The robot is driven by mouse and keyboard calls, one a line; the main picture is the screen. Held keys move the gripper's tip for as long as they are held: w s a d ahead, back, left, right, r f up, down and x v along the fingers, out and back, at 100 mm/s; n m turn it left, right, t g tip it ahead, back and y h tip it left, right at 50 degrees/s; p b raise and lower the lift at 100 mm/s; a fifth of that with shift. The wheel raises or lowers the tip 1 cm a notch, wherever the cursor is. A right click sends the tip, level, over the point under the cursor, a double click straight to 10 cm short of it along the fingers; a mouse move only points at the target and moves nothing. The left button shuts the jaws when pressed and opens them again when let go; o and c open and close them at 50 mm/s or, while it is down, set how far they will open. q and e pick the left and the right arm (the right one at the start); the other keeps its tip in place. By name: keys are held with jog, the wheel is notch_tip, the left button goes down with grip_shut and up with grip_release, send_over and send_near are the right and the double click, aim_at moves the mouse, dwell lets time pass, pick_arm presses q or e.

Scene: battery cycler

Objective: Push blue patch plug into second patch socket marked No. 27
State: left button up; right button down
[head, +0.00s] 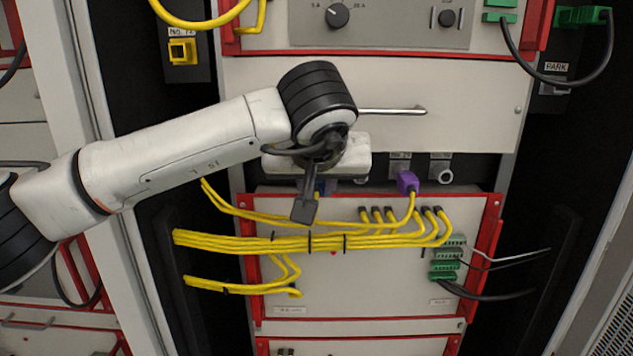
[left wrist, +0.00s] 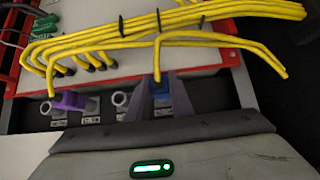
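The blue patch plug (head: 319,187) shows as a small patch beside my left gripper, on the ledge above the lower panel. In the left wrist view the plug (left wrist: 160,88) sits between the two grey fingers of my left gripper (left wrist: 161,88), which close in on both its sides. A yellow cable runs from it over the panel. In the head view one dark finger of my left gripper (head: 304,208) shows in front of the ledge. The socket behind the plug is hidden, and I cannot tell how deep the plug sits. My right gripper is not in view.
A purple plug (head: 407,181) sits in a socket on the same ledge. An empty round socket (left wrist: 122,99) is beside my gripper, another (head: 445,176) right of the purple plug. Yellow cable bundles (head: 260,242) cross the lower panel.

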pick_arm(q)
jog(key=shift+s, duration=0.1)
jog(key=shift+s, duration=0.2)
jog(key=shift+s+b, duration=1.35)
jog(key=shift+s, duration=1.6)
jog(key=s+d, duration=0.3)
jog(key=d, duration=0.4)
jog(key=w, duration=0.2)
jog(key=w+p, duration=0.2)
jog(key=w, duration=0.1)
jog(key=shift+w+d, duration=0.25)
jog(key=shift+w, duration=0.05)
jog(key=shift+r, duration=0.1)
